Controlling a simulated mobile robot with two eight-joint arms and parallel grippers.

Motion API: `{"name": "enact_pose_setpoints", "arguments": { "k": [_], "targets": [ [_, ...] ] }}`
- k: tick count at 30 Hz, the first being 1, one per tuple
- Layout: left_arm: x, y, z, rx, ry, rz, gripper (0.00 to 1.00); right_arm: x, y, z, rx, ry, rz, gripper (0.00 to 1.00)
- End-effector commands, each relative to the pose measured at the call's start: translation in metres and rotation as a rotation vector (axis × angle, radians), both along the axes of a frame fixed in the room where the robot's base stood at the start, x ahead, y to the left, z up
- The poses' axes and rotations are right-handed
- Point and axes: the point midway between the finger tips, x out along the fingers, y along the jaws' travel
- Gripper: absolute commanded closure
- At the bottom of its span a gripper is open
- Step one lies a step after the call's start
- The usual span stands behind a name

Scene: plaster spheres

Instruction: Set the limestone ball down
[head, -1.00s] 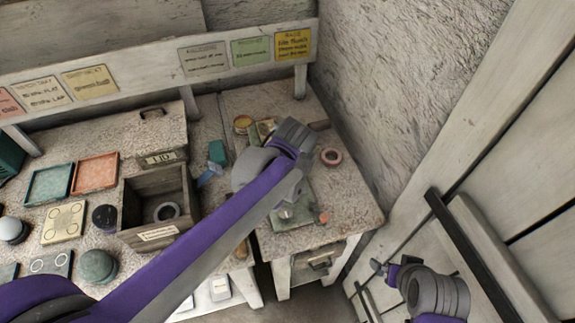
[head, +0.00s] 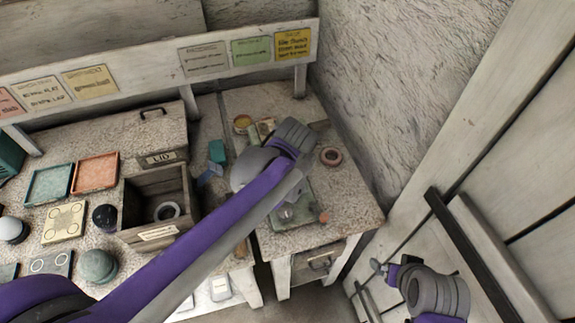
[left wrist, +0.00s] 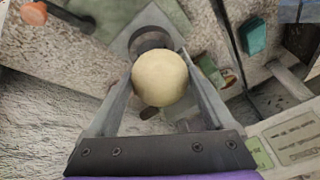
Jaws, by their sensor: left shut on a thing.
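The limestone ball (left wrist: 160,78) is cream coloured and round. In the left wrist view it sits between the two fingers of my left gripper (left wrist: 159,70), which is shut on it. Beyond the ball a dark round ring or cup (left wrist: 150,38) shows on a grey square plate (left wrist: 122,46), partly covered by the ball. I cannot tell whether the ball touches it. In the head view my left arm reaches over the right-hand bench and hides the ball.
A wooden box (head: 128,207) holds a grey ring (head: 167,211). A teal block (head: 217,151) stands near the gap between benches. A rough wall bounds the right.

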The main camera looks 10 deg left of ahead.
Motion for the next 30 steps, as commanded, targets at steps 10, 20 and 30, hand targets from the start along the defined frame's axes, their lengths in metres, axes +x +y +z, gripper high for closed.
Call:
{"name": "enact_pose_setpoints", "arguments": {
  "k": [10,20,30],
  "targets": [
    [0.0,0.0,-0.006,0.0,0.0,0.0,1.0,-0.002,0.0,-0.005,0.0,0.003,0.0,0.0],
    [0.0,0.0,-0.012,0.0,0.0,0.0,1.0,-0.003,0.0,-0.01,0.0,0.007,0.0,0.0],
    [0.0,0.0,-0.018,0.0,0.0,0.0,1.0,-0.005,0.0,-0.015,0.0,0.01,0.0,0.0]
  ]
}}
